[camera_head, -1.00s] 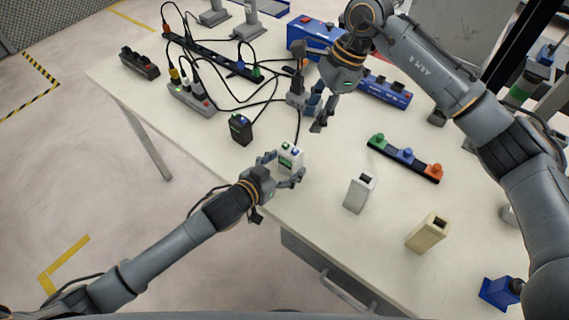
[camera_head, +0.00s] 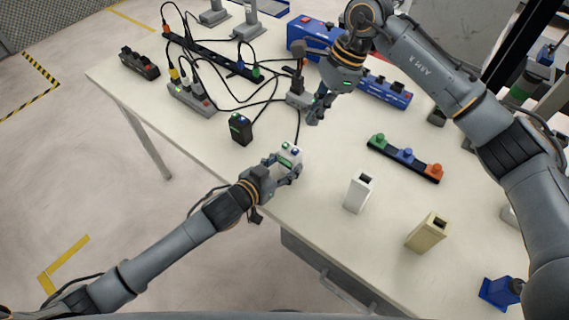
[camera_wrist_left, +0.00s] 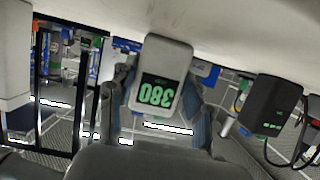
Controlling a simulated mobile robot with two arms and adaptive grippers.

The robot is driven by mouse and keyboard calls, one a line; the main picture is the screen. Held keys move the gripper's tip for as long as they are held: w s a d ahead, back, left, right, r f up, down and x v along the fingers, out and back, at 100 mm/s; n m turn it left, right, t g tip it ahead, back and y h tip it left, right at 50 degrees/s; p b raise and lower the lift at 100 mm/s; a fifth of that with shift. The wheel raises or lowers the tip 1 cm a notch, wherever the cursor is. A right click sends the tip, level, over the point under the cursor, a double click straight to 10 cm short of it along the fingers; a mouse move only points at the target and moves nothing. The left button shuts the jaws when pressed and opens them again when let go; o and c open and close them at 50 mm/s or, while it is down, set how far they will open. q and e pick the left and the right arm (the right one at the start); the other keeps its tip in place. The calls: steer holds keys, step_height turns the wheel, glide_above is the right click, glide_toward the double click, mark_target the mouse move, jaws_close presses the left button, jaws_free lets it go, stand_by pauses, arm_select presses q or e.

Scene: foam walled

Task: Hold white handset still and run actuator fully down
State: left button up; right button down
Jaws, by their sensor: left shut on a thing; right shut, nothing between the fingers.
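The white handset (camera_head: 288,153) has a green and a blue button on its top and stands near the table's front edge. My left gripper (camera_head: 284,168) is shut on it, with a finger at either side.
A black handset (camera_head: 241,128) stands left of the white one; it also shows in the left wrist view (camera_wrist_left: 272,112). Cables and power strips (camera_head: 190,98) lie behind. A button strip (camera_head: 405,157), a white holder (camera_head: 359,191) and a beige holder (camera_head: 428,232) stand to the right.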

steer(key=shift+a+f, duration=0.1)
stand_by(0.7)
steer(key=a+t+y, duration=0.1)
steer(key=s+a+r+t+y, duration=0.1)
steer(key=t+y, duration=0.1)
steer(key=a+r+t+y, duration=0.1)
steer(key=t, duration=0.1)
steer(key=shift+s+n+y, duration=0.3)
steer(key=shift+n, duration=0.1)
steer(key=shift+f, duration=0.15)
glide_toward(287, 149)
steer(key=shift+w+a+f, duration=0.3)
steer(key=shift+a+f, duration=0.05)
steer(key=shift+a, duration=0.3)
steer(key=shift+w+a+f, duration=0.3)
steer(key=shift+a+f, duration=0.1)
steer(key=shift+a, duration=0.2)
steer(key=shift+w+a+f, duration=0.35)
steer(key=shift+a, duration=0.3)
steer(key=shift+f, duration=0.4)
steer(key=shift+f, duration=0.55)
stand_by(2.9)
